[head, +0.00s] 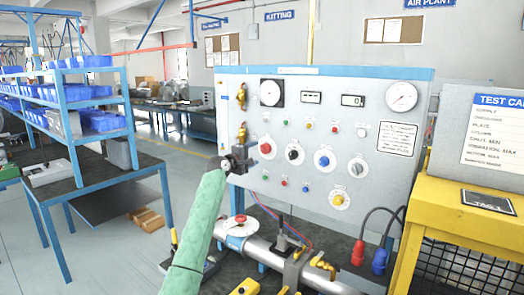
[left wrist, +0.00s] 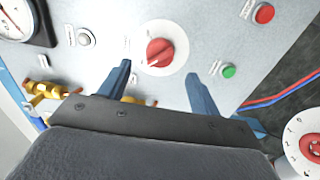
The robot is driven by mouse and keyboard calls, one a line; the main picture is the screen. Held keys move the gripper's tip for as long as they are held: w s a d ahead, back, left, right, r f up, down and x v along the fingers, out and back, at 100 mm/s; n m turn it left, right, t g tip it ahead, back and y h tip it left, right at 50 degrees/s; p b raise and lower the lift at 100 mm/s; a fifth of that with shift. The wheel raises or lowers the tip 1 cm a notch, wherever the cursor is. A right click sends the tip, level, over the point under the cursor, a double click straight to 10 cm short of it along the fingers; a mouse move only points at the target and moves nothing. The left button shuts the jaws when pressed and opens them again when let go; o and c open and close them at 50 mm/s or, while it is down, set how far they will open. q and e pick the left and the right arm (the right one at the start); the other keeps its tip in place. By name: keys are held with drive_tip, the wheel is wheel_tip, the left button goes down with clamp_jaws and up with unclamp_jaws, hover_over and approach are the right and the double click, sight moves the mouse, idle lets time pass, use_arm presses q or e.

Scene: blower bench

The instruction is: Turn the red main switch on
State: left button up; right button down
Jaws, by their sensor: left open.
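The red main switch (head: 266,148) is a red rotary knob on a round white plate at the left of the grey panel. It shows large in the left wrist view (left wrist: 160,52), with a pale mark on its lower left. My left gripper (head: 245,157) is in front of the panel by the switch in the head view, partly covering the area left of it. In the left wrist view its two blue fingers (left wrist: 159,78) are spread wide, one on each side below the knob, with nothing between them. I cannot tell whether they touch the panel. My right gripper is not in view.
A green button (left wrist: 228,71) and a red button (left wrist: 264,13) sit near the switch. Brass fittings (head: 241,96) line the panel's left edge. A pipe with a red-and-white dial (head: 240,219) lies below. A yellow cabinet (head: 460,205) stands right; open floor lies left.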

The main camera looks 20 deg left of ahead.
sight(263, 150)
use_arm(q)
drive_tip(key=shift+p+x, duration=1.1)
drive_tip(key=shift+x, duration=1.95)
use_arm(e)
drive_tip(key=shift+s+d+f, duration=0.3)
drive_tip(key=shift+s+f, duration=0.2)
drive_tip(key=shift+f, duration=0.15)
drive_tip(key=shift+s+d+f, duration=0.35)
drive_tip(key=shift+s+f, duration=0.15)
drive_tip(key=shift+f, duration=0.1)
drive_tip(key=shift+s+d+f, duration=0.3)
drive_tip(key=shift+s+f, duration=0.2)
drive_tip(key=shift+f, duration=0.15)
use_arm(q)
drive_tip(key=shift+f, duration=0.1)
drive_tip(key=shift+c, duration=0.4)
drive_tip(key=c, duration=0.7)
drive_tip(key=shift+c, duration=0.9)
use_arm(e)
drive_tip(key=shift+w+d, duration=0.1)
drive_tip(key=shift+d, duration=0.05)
